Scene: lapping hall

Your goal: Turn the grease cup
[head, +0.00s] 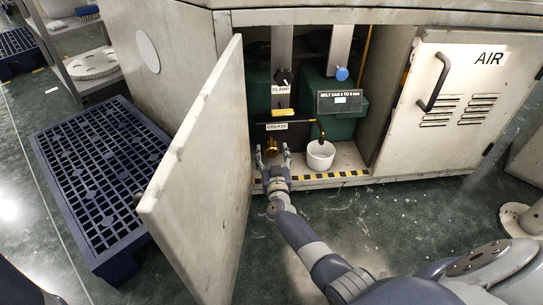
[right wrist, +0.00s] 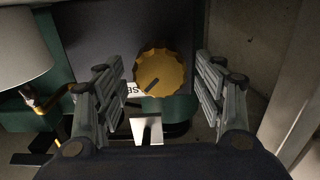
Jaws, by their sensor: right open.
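The grease cup (head: 272,147) is a small brass cap low inside the open cabinet. In the right wrist view its round, ribbed brass face (right wrist: 160,72) shows between the fingers, with a dark mark on it. My right gripper (head: 272,158) reaches in from the front with its jaws open. In the right wrist view a gap shows between the grease cup and each finger of this gripper (right wrist: 163,85). A partly covered label (right wrist: 132,89) lies behind the cap. My left gripper is not in view.
An open door (head: 195,165) stands left of the arm. A white pot (head: 320,155) sits under a thin spout on the right. A black-and-yellow striped sill (head: 330,179) edges the cabinet. A shut AIR door (head: 450,110) is further right. A blue pallet (head: 60,205) lies left.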

